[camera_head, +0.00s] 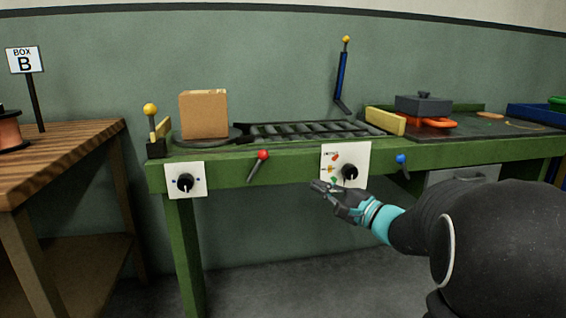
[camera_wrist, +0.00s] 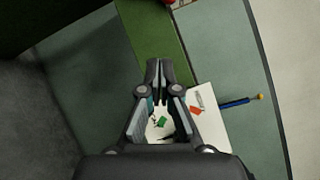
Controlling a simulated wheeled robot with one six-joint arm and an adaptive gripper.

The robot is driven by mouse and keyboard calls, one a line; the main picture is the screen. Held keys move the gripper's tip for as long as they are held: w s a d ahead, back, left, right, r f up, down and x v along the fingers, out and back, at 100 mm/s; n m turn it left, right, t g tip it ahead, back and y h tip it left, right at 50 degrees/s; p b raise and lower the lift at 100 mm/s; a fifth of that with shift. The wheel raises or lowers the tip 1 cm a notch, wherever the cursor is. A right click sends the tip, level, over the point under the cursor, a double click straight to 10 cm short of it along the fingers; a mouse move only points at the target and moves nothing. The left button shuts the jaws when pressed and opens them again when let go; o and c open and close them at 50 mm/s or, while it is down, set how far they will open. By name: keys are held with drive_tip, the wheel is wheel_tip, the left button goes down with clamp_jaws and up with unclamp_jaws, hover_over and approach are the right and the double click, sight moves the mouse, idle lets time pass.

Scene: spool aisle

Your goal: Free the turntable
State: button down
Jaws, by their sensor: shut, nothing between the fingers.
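The turntable (camera_head: 243,137) is a dark round plate at the left end of the green bench, with a brown box (camera_head: 204,114) standing on it. A white panel with a black knob (camera_head: 184,183) is on the bench front below it. A red-knobbed lever (camera_head: 262,156) and a blue-knobbed lever (camera_head: 402,159) are on the front rail. Between them is a white selector panel (camera_head: 361,153) with coloured marks and a black knob. My gripper (camera_head: 320,187) is shut and empty, in front of the bench just below and left of the selector panel. In the wrist view my gripper (camera_wrist: 158,66) partly covers this panel (camera_wrist: 213,128).
A roller track (camera_head: 310,131) runs right from the turntable. A yellow-knobbed post (camera_head: 151,110) stands at its left, and a blue lever (camera_head: 342,78) rises behind. A yellow block (camera_head: 385,121) and a grey lidded box (camera_head: 424,105) lie right. A wooden table (camera_head: 75,145) stands left.

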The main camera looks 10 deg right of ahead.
drive_tip(key=shift+d+r+t, duration=0.1)
drive_tip(key=shift+r+t, duration=0.2)
drive_tip(key=shift+r, duration=0.25)
approach(279, 161)
drive_tip(key=x, duration=0.2)
drive_tip(key=r+x, duration=0.1)
drive_tip(key=x, duration=0.1)
drive_tip(key=shift+w+p, duration=0.2)
drive_tip(key=shift+p, duration=0.1)
drive_tip(key=a, duration=0.2)
drive_tip(key=w+a+r, duration=0.1)
drive_tip(key=shift+a+r, duration=0.15)
drive_tip(key=shift+a, duration=0.3)
